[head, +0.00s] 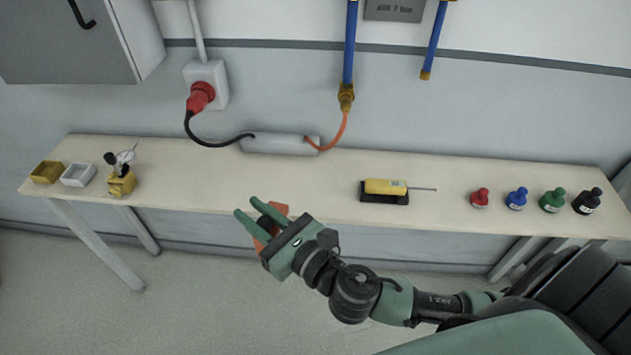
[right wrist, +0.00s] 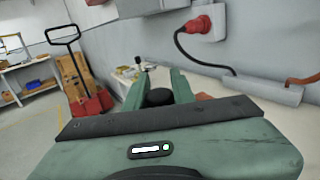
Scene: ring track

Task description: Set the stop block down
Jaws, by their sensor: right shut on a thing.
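The stop block (head: 279,208) is orange-brown and partly hidden by my right gripper (head: 247,208). The green fingers of this gripper are shut on it. In the head view the gripper and block overlap the front edge of the workbench (head: 310,190), left of its middle. I cannot tell how high the block is relative to the top. In the right wrist view the gripper (right wrist: 157,85) points ahead, and an orange-brown patch shows just right of its fingers. My left gripper is not in view.
A yellow-handled tool (head: 385,187) lies on a black holder right of the middle. Several coloured bottles (head: 517,199) stand at the right. A yellow stand with a gauge (head: 122,183) and two small trays (head: 77,175) are at the left. A grey box (head: 280,144) is at the back.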

